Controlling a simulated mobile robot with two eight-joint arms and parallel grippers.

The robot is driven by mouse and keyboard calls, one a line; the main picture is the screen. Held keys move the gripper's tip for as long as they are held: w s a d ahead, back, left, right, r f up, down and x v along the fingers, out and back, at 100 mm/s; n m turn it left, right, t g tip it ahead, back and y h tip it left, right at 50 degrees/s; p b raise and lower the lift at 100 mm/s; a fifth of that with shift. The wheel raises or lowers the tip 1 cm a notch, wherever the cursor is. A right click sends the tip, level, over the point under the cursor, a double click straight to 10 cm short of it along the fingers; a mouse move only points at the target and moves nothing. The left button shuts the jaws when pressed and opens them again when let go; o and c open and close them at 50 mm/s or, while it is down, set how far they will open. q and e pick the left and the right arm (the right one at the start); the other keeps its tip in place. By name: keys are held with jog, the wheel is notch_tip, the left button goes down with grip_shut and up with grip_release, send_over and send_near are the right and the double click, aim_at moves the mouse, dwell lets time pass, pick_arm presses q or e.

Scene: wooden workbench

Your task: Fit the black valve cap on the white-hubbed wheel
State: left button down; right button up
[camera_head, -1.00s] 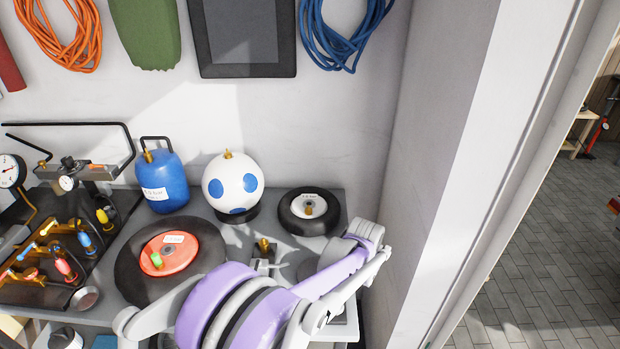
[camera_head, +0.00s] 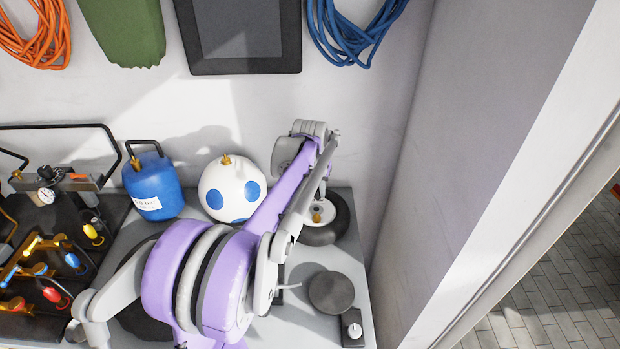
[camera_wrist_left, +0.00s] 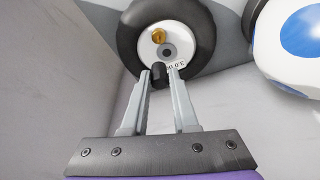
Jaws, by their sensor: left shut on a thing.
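The white-hubbed wheel, with a black tyre (camera_head: 340,225), lies on the bench near the right wall. It also shows in the left wrist view (camera_wrist_left: 205,48), with a brass valve (camera_wrist_left: 159,36) on its white hub. My left gripper (camera_wrist_left: 161,76) is shut on the black valve cap (camera_wrist_left: 159,79). In that view the cap appears over the hub's near edge, below the valve and apart from it. The gap in height is unclear. In the head view my left arm covers part of the wheel, and the cap is hidden. My right gripper is not in view.
The white ball with blue spots (camera_head: 222,190) stands left of the wheel, and a blue tank (camera_head: 153,185) stands further left. A grey disc (camera_head: 331,291) is nearer on the bench. The grey wall (camera_head: 398,150) rises close on the right.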

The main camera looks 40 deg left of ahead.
pick_arm(q)
jog(key=shift+w+a, duration=0.1)
jog(key=shift+a, duration=0.1)
jog(key=shift+d+f, duration=0.2)
jog(key=shift+f, duration=0.1)
jog(key=shift+f+b, duration=1.55)
jog(key=shift+f, duration=1.25)
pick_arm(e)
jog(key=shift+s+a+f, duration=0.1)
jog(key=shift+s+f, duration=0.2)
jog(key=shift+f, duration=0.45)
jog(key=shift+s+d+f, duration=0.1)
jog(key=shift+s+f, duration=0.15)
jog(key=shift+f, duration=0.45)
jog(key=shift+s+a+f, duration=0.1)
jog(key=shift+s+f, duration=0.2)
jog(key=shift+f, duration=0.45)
pick_arm(q)
jog(key=shift+f+b, duration=0.7)
jog(key=shift+f, duration=0.5)
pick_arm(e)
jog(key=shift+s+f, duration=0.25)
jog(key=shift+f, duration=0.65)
pick_arm(q)
jog(key=c, duration=0.6)
grip_release()
jog(key=shift+o, duration=0.3)
